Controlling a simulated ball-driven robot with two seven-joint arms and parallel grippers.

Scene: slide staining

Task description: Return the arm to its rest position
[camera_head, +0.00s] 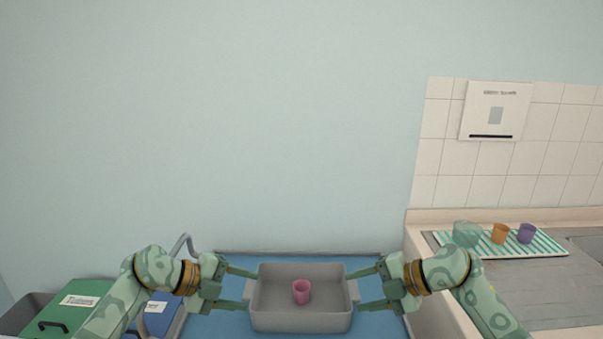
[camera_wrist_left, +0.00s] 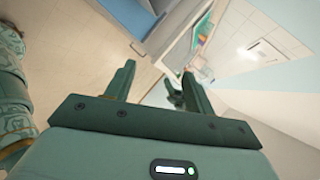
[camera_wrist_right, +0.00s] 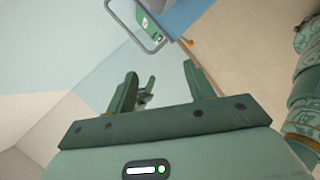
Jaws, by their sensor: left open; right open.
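My left gripper (camera_head: 252,288) comes in from the left and overlaps the left end of a grey tray (camera_head: 300,323) in the head view. My right gripper (camera_head: 353,288) overlaps the tray's right end, facing the left one. Both grippers are open. In the left wrist view my left fingers (camera_wrist_left: 157,83) stand apart with nothing between them. In the right wrist view my right fingers (camera_wrist_right: 160,85) are also apart and empty. Neither wrist view shows the tray, so neither gripper holds it. A pink cup (camera_head: 301,291) stands upright inside the tray.
The tray is over a blue surface (camera_head: 205,328). At left are a green-lidded bin (camera_head: 75,312) and a blue-lidded one (camera_head: 160,310). On the right counter, a striped mat (camera_head: 545,246) bears a teal bowl (camera_head: 466,234), an orange cup (camera_head: 500,234) and a purple cup (camera_head: 526,234).

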